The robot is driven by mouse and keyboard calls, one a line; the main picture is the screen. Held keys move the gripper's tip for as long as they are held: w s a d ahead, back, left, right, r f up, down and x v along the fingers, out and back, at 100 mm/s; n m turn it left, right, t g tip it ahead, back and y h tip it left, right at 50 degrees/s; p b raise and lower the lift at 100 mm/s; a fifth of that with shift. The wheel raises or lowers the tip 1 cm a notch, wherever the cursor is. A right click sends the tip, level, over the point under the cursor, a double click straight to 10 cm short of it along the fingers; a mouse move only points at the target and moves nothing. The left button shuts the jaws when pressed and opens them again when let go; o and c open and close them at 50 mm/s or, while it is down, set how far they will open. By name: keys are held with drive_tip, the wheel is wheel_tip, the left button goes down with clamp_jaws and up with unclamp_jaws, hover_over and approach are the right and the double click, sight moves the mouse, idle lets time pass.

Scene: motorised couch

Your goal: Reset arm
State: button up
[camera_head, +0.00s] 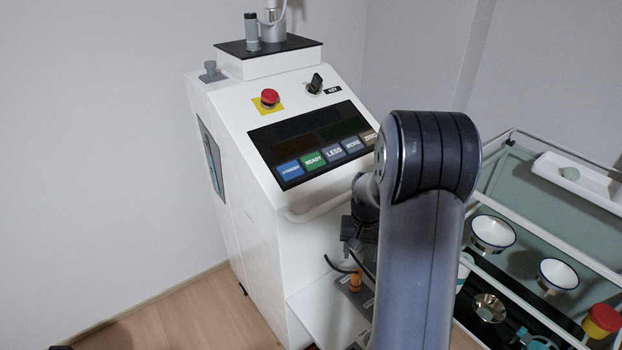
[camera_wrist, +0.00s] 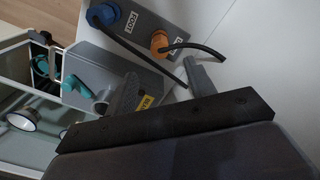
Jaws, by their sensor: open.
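My arm rises in front of the white machine in the head view, its upper link hiding part of the scene. My gripper (camera_wrist: 160,85) is open in the wrist view, its two grey fingers apart with nothing visible between them. It points toward a grey connector panel (camera_wrist: 133,30) on the machine. An orange plug (camera_wrist: 160,42) with a black cable and a blue plug (camera_wrist: 103,14) by a FOOT label sit on that panel. The orange plug (camera_head: 355,280) also shows below my wrist in the head view. The fingertips are hard to see in the head view.
The white console (camera_head: 245,200) has a red stop button (camera_head: 270,97), a key switch (camera_head: 315,83) and a button panel (camera_head: 310,145). At right, a trolley (camera_head: 510,295) holds enamel bowls (camera_head: 492,233) and a red-lidded yellow pot (camera_head: 602,320). Free floor (camera_head: 190,320) shows at lower left.

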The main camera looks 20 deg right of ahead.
sight(357, 273)
wheel_tip(357, 273, down, 9)
drive_tip(key=shift+f, duration=0.2)
drive_tip(key=shift+r, duration=0.2)
drive_tip(key=shift+f, duration=0.1)
idle(0.3)
